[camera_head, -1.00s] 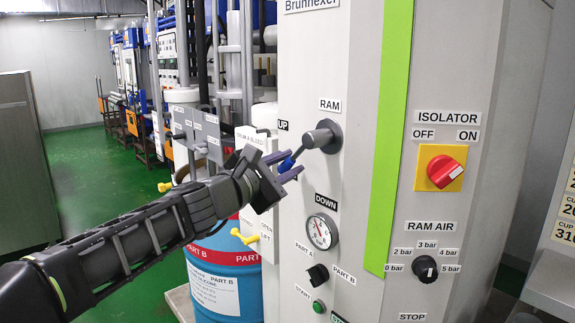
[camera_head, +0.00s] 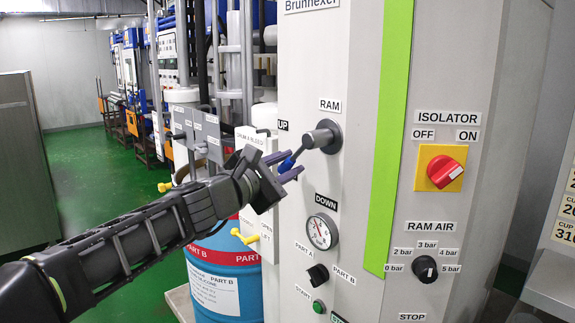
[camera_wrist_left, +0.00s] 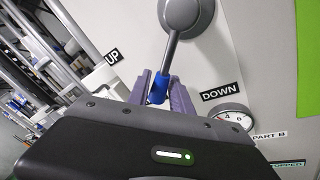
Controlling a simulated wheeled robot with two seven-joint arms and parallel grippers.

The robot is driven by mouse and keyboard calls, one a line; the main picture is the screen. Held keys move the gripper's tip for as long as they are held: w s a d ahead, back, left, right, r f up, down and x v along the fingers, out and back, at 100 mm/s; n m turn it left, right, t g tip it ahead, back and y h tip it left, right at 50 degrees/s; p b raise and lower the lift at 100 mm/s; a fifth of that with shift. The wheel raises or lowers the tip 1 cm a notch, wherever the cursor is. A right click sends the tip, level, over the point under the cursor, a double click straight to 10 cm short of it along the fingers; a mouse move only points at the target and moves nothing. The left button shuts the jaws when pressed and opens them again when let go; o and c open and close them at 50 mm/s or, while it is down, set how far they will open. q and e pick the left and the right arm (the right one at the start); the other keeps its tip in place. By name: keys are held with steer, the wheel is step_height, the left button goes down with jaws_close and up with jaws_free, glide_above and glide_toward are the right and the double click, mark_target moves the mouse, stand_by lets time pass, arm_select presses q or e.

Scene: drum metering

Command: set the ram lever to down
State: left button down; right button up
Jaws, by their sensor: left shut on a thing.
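The ram lever (camera_head: 308,147) is a grey hub with a short rod and a blue tip, under the RAM label on the grey panel. Its rod points left and a little down in the head view, between the UP label (camera_head: 283,125) and the DOWN label (camera_head: 326,202). My left gripper (camera_head: 289,168) is shut on the blue tip. In the left wrist view the blue tip (camera_wrist_left: 158,90) sits between the purple fingers, with the rod running up to the round hub (camera_wrist_left: 186,14). My right gripper is not in view.
A pressure gauge (camera_head: 321,231), a PART A/PART B knob (camera_head: 318,274) and a green start button (camera_head: 318,306) are below the lever. A red isolator switch (camera_head: 444,171) and ram air knob (camera_head: 425,268) are to the right. A blue drum (camera_head: 228,265) stands below my left arm.

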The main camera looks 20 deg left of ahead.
arm_select(q)
steer(key=shift+d, duration=0.1)
steer(key=n+p, duration=0.1)
steer(key=s+d+f+n+p, duration=0.1)
steer(key=p, duration=0.1)
steer(key=d+n+g+p, duration=0.1)
steer(key=n+p, duration=0.1)
steer(key=shift+s+d+f, duration=0.2)
steer(key=shift+d, duration=0.05)
steer(key=d+n+p, duration=0.1)
steer(key=s+d+n+g+p, duration=0.1)
steer(key=p, duration=0.1)
steer(key=shift+f+n, duration=0.3)
steer(key=shift+n, duration=0.1)
steer(key=shift+s+d+f+n+h+p, duration=0.3)
steer(key=shift+d+n+p, duration=0.1)
steer(key=shift+n+p, duration=0.2)
steer(key=c, duration=1.1)
jaws_free()
steer(key=shift+c, duration=0.2)
